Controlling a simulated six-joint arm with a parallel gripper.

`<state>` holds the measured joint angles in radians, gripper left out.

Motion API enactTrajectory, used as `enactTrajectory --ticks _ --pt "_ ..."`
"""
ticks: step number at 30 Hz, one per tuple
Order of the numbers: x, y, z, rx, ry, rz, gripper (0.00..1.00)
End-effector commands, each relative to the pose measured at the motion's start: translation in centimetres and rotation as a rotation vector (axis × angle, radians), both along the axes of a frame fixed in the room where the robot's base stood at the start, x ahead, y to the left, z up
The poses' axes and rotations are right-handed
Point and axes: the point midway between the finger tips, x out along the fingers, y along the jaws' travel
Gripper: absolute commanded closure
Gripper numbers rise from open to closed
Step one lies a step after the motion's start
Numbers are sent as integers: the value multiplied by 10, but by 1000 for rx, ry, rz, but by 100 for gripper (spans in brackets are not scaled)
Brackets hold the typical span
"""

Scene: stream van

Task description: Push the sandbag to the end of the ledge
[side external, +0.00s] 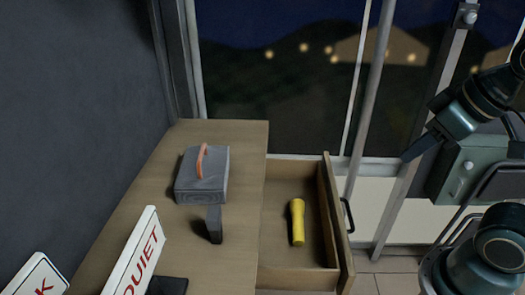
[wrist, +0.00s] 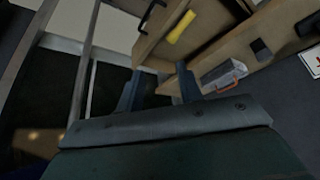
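The sandbag appears to be the grey, boxy bag with an orange handle (side external: 190,188), lying on the wooden ledge (side external: 150,228) towards its far end. It also shows in the wrist view (wrist: 218,74), right of my fingers. My gripper (side external: 412,152) is in the air at the right of the side view, well apart from the bag, with the open drawer between them. In the wrist view my two fingers (wrist: 158,88) are spread with nothing between them.
A small dark block (side external: 215,224) stands just in front of the bag. An open drawer (side external: 280,255) holds a yellow cylinder (side external: 297,222). A QUIET sign (side external: 135,258), another sign (side external: 38,277) and a black object (side external: 167,286) are nearer. A grey wall borders the ledge's left.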

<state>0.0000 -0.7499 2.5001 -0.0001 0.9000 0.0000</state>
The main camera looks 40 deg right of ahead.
Motion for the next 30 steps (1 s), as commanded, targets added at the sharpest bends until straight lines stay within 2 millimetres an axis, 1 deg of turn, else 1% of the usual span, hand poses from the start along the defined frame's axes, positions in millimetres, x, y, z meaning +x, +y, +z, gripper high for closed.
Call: enactTrajectory --ticks 1,3,5,6,7,11,14,17,21,26,30 --pt "0 0 0 0 0 0 64" --pt "0 0 0 0 0 0 77" --pt "1 0 1 2 1 -1 89" --pt "2 1 2 4 2 -3 97" --pt "3 1 3 5 4 -4 100" --pt "12 4 9 22 19 -19 100" --pt "24 8 16 40 39 -39 100" --pt "41 15 25 65 64 -68 100" --pt "68 27 36 100 105 -114 100" --pt "100 45 45 136 155 -175 100" --pt "128 63 48 160 196 -227 100"
